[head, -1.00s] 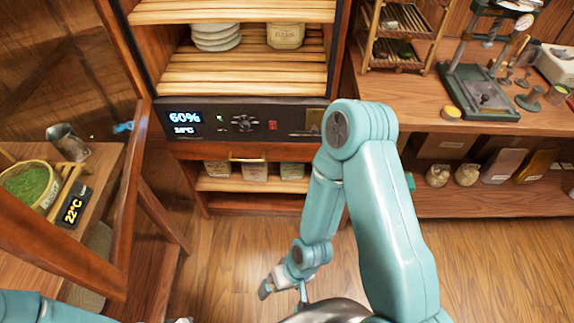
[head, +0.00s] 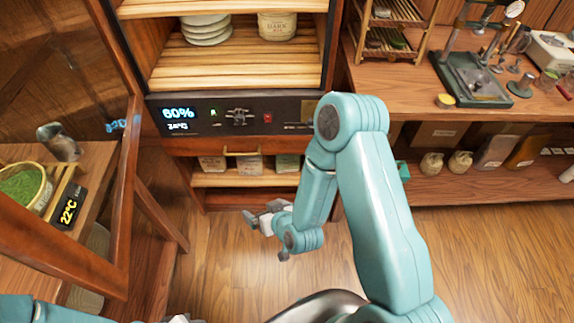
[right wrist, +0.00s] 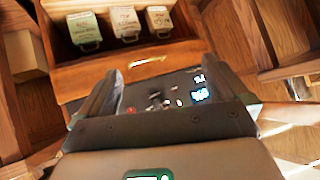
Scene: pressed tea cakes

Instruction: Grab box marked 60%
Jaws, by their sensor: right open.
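Three small labelled boxes stand on the low shelf under the cabinet's control panel: a left one (head: 212,163), a middle one (head: 250,165) and a greenish right one (head: 287,163). Their labels are too small to read. The "60%" I can read is on the panel display (head: 178,113). My right gripper (head: 250,217) is open and empty, in front of and below the boxes. In the right wrist view, the gripper (right wrist: 160,88) shows its fingers apart, with the greenish box (right wrist: 86,30) and the other two beyond them. Of my left gripper, only a grey bit (head: 180,319) shows at the bottom edge.
A brass drawer handle (head: 243,153) sits just above the boxes. An open glass-paned door (head: 125,190) stands at the left, beside a side table with a 22°C display (head: 68,212). A workbench (head: 420,100) with tools stands at the right. The wooden floor (head: 220,260) is clear.

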